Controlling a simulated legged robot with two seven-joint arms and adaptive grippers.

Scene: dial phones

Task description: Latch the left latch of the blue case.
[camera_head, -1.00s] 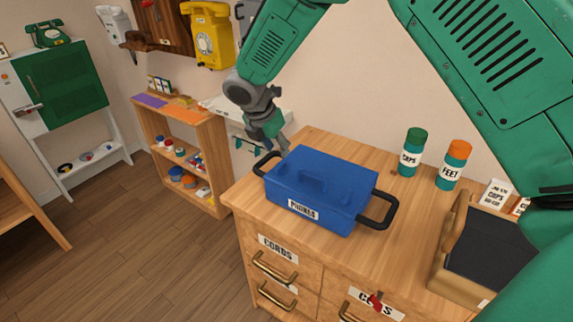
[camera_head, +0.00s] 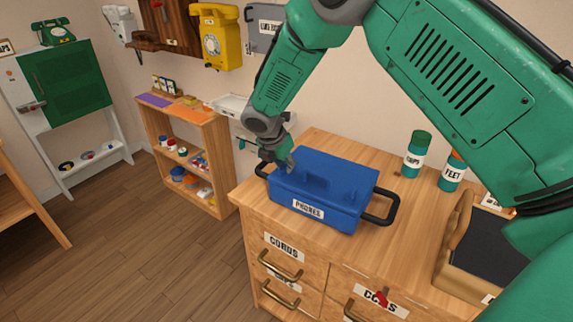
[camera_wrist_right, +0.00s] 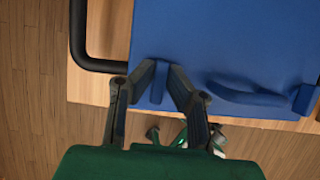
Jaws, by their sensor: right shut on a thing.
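The blue case (camera_head: 345,190) with a "PHONES" label sits closed on the wooden cabinet top. It has a raised handle on its lid and a black side handle at each end. The fingers are shut on this tab. The head view hides the latch behind the gripper. My left gripper is out of view.
Teal jars, one labelled "FEET" (camera_head: 453,172), stand behind the case on the right. A tan box with a dark top (camera_head: 490,240) stands at the right of the cabinet top (camera_head: 400,235). A low shelf (camera_head: 178,150) stands to the left.

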